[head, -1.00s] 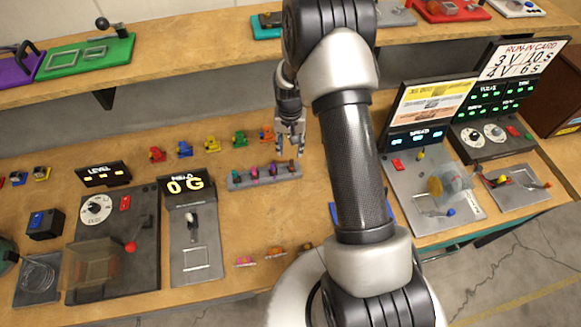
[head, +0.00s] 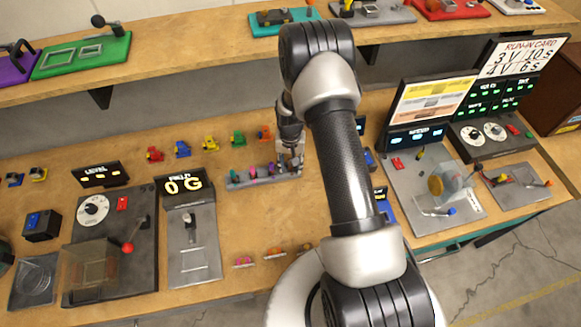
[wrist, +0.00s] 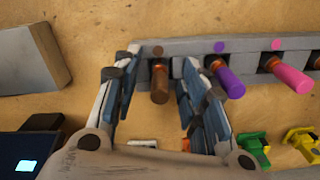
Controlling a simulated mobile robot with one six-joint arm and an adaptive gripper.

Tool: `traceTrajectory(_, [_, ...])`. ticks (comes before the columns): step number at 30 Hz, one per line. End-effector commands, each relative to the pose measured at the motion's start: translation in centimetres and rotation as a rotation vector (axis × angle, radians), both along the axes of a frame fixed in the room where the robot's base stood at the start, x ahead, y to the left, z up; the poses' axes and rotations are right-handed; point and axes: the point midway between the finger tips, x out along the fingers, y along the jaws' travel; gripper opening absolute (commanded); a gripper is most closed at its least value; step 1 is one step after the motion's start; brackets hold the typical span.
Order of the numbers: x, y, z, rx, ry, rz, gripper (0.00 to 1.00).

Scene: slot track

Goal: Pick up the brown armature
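The brown armature (wrist: 160,83) stands in the end place of a grey rack (wrist: 200,48), in front of a brown dot, in the wrist view. My gripper (wrist: 159,68) is open, with one finger on each side of the brown armature and visible gaps between. In the head view my gripper (head: 290,162) is at the right end of the rack (head: 236,183). I cannot make out the brown armature there, behind or among the fingers.
A purple armature (wrist: 229,82) and a pink armature (wrist: 291,76) stand beside the brown one in the rack. Yellow (wrist: 301,141) and green (wrist: 253,146) small parts lie nearby. A grey block (wrist: 30,57) lies left in the wrist view.

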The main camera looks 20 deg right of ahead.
Motion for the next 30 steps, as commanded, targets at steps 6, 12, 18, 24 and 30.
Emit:
traceTrajectory(6, [-0.02,0.01,0.04,0.000,0.000,0.000,0.28])
traceTrajectory(12, [-0.02,0.00,0.04,0.000,0.001,0.000,0.15])
traceTrajectory(18, [-0.03,0.01,0.04,0.000,0.001,0.000,0.02])
traceTrajectory(24, [-0.01,0.00,0.05,0.000,0.000,0.000,0.00])
traceTrajectory(30, [-0.01,0.00,0.08,0.000,0.000,0.000,0.00])
